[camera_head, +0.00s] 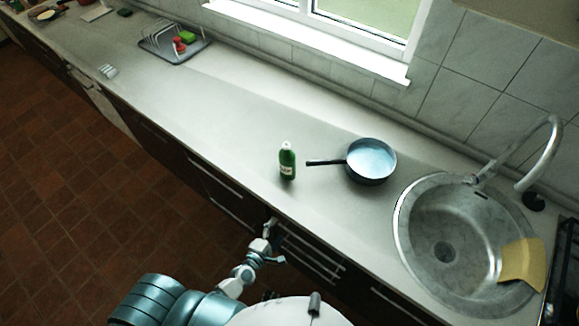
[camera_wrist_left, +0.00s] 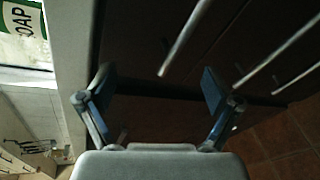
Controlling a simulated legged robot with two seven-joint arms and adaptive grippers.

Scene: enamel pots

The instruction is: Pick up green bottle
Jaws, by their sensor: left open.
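The green bottle (camera_head: 287,161) with a white cap stands upright on the counter, left of the pan. My left gripper (camera_head: 275,240) is below and in front of the counter's front edge, apart from the bottle. In the left wrist view its two fingers (camera_wrist_left: 155,92) are spread wide with nothing between them, facing dark cabinet fronts. My right gripper is not in view.
A dark-handled pan (camera_head: 371,161) stands just right of the bottle, its handle towards it. A round sink (camera_head: 440,250) with a yellow cloth (camera_head: 521,262) is further right. Cabinet handles (camera_head: 312,250) stick out near my gripper.

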